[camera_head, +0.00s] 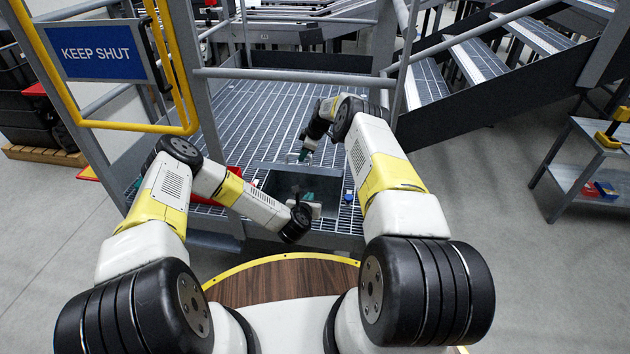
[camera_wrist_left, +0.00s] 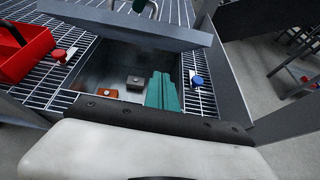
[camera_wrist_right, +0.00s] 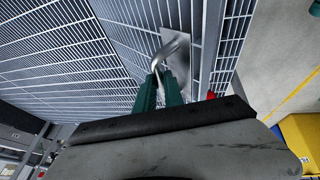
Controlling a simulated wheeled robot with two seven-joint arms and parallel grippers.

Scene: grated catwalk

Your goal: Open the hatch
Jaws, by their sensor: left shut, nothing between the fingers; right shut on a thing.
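The hatch opening in the grated catwalk is a dark square pit with metal walls (camera_wrist_left: 88,72). A grey bar (camera_wrist_left: 120,26), seemingly the hatch lid's near edge, crosses above it in the left wrist view; how far the lid is raised is hard to tell. My right gripper (camera_head: 304,154) is shut on the curved silver handle (camera_wrist_right: 178,48), fixed to a small plate on grating. My left gripper (camera_wrist_left: 162,88) is shut and empty, its teal fingers over the opening. In the head view my left gripper (camera_head: 308,198) is partly hidden by its wrist.
A brown block (camera_wrist_left: 107,91) and a grey block (camera_wrist_left: 136,82) lie in the pit. A red tray (camera_wrist_left: 22,50) and red knob (camera_wrist_left: 60,54) are left of it, a blue knob (camera_wrist_left: 197,80) right. Railings (camera_head: 290,76) and stairs (camera_head: 480,60) stand beyond. A "KEEP SHUT" sign (camera_head: 97,52) hangs left.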

